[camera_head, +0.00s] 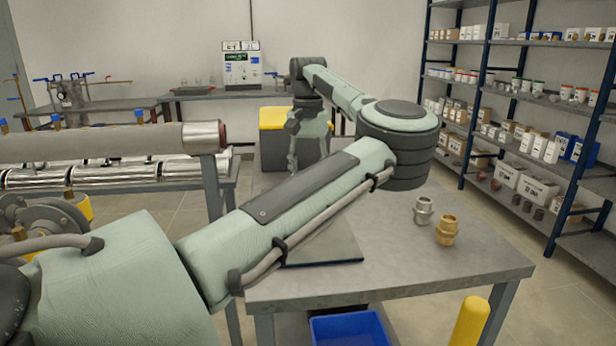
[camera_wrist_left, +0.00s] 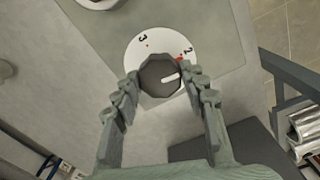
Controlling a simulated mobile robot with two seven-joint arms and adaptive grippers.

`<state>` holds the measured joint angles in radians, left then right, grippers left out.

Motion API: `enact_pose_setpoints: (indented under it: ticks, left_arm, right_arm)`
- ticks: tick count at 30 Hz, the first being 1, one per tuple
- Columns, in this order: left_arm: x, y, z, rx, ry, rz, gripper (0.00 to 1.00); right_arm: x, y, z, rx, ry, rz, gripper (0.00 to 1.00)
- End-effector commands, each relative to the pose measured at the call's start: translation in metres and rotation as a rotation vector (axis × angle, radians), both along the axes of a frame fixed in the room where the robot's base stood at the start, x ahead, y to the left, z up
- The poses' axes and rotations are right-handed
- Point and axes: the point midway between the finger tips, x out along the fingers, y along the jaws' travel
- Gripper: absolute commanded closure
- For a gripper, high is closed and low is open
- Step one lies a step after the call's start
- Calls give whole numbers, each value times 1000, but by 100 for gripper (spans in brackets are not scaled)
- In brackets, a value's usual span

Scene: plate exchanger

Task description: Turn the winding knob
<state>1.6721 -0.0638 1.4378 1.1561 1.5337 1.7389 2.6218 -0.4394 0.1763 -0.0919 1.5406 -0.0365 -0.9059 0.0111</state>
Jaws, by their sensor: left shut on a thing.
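The winding knob (camera_wrist_left: 160,76) is a dark grey many-sided knob with a white pointer line, on a round white dial (camera_wrist_left: 150,42) with red marks and the numbers 3 and 2. The line points right, just below the red mark by the 2. My left gripper (camera_wrist_left: 160,82) is shut on the knob, one finger on each side. In the head view my left gripper (camera_head: 293,165) reaches down beyond my bent arm. The knob and dial are hidden there by my arm. My right gripper is not in view.
A grey table (camera_head: 440,262) bears a silver fitting (camera_head: 423,211) and a brass fitting (camera_head: 446,230). A blue bin (camera_head: 350,328) and a yellow post (camera_head: 469,322) stand low in front. Stocked shelves (camera_head: 530,130) line the right wall.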

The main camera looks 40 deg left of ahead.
Motion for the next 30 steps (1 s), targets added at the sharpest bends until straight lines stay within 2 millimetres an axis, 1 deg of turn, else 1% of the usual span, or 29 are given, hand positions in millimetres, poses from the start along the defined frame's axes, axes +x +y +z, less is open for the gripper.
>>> enact_pose_setpoints:
  ticks: [9, 24, 25, 28, 30]
  left_arm:
    - [0, 0, 1, 2, -1, 103, 87]
    - [0, 0, 1, 2, -1, 119, 87]
    - [0, 0, 1, 2, -1, 119, 56]
    - [0, 0, 1, 1, -1, 119, 43]
    - [0, 0, 0, 1, -1, 119, 37]
  right_arm:
    - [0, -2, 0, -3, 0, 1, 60]
    - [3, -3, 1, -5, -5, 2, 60]
    - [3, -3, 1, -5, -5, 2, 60]
    - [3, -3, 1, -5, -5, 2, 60]
    - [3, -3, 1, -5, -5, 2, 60]
